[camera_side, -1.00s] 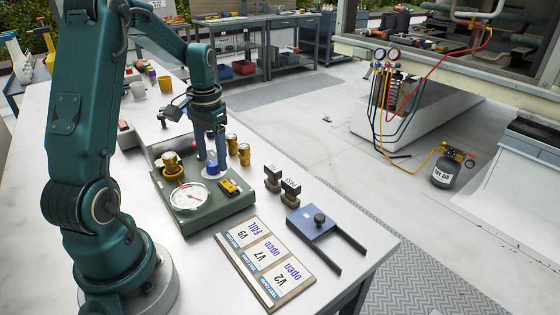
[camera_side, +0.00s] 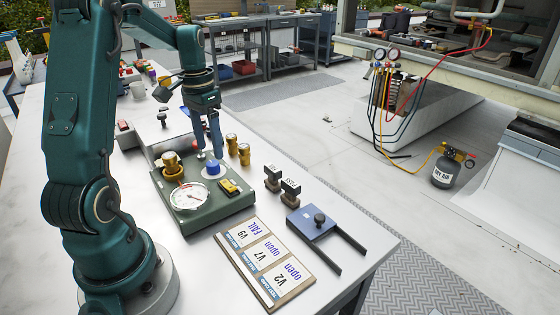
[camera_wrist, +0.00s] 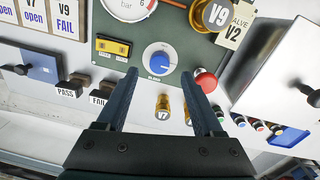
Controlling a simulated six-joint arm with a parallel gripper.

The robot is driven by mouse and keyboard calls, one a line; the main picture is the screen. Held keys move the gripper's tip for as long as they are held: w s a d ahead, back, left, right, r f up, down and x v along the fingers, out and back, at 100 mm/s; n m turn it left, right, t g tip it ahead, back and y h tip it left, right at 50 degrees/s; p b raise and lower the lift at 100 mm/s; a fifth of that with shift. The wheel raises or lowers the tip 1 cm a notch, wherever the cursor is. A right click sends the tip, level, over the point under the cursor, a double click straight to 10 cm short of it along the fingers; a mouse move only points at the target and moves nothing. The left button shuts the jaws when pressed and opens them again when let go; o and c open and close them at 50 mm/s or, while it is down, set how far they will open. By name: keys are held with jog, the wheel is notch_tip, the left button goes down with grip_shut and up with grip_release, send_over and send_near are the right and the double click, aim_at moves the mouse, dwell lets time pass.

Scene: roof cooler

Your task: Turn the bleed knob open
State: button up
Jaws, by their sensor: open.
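The blue bleed knob (camera_side: 212,168) sits on a white round dial on the green panel box (camera_side: 190,219). My gripper (camera_side: 208,154) is open and empty, just behind and above the knob in the side view. In the wrist view its two fingers (camera_wrist: 158,78) point toward the knob from below, one to each side, with the knob in the gap. The knob appears clear of both fingers. The pointer's exact setting is hard to read.
Brass valves (camera_side: 244,154) stand behind. Stamps (camera_side: 290,189), a blue bracket (camera_side: 313,224) and a card board (camera_side: 268,262) lie right and in front.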

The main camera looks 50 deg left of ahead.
aim_at(212, 163)
jog(key=shift+d+f, duration=0.1)
jog(key=shift+f, duration=2.05)
grip_shut()
jog(key=shift+n, duration=0.6)
grip_release()
jog(key=shift+r, duration=2.6)
